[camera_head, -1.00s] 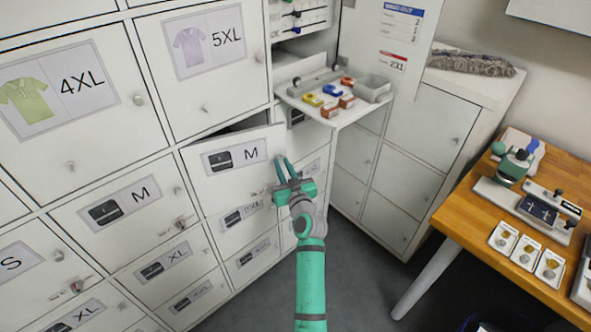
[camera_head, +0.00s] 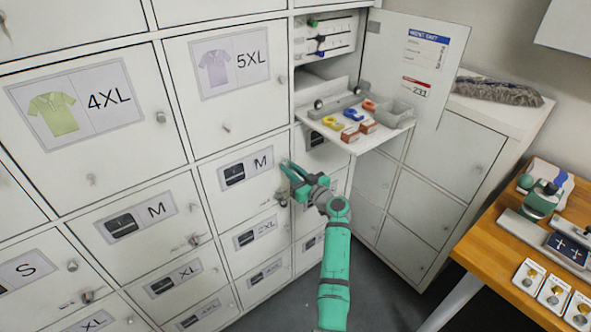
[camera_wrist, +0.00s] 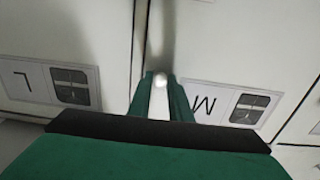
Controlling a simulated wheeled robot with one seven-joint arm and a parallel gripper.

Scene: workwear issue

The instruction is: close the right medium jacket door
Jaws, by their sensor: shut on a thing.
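The right medium jacket door (camera_head: 240,190) is the white locker door with an "M" jacket label, below the 5XL door. In the head view it looks flush with the locker front, with no dark gap along its top. My gripper (camera_head: 287,171) is at its right edge. In the wrist view the door (camera_wrist: 205,55) shows upside down, and its round metal knob (camera_wrist: 160,80) sits between the fingers of my gripper (camera_wrist: 162,88). The fingers are shut on the knob. In the head view the gripper hides the knob.
Another M door (camera_head: 150,240) is at the lower left. A pull-out shelf (camera_head: 350,140) with small colored items and an open door (camera_head: 410,70) project at the right. A wooden table (camera_head: 490,245) stands further right. Grey floor is clear between.

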